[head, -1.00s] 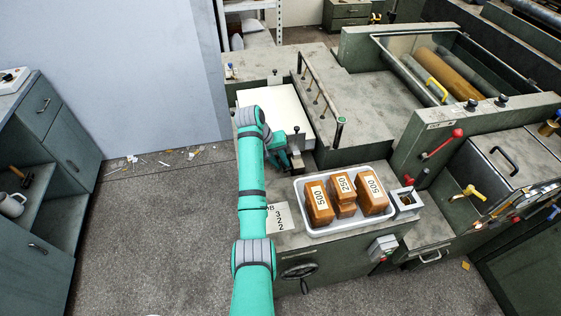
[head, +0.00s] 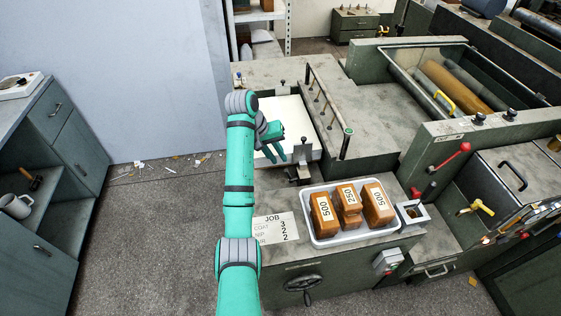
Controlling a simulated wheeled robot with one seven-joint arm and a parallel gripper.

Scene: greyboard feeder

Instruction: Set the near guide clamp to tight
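The near guide clamp (head: 302,153) is a small dark block with a top piece, at the near right corner of the white sheet stack (head: 292,120). Its setting is too small to read. My gripper (head: 276,157) hangs over the stack, just left of the clamp and apart from it. Its two teal fingers look spread, with nothing between them. A second small dark knob (head: 283,87) stands at the far edge of the stack.
A white tray (head: 309,228) with 3 brown labelled weights stands right of my arm. A job card (head: 272,229) lies left of it. A rail with posts (head: 328,108) rises right of the stack. A red-knobbed lever (head: 451,158) stands farther right.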

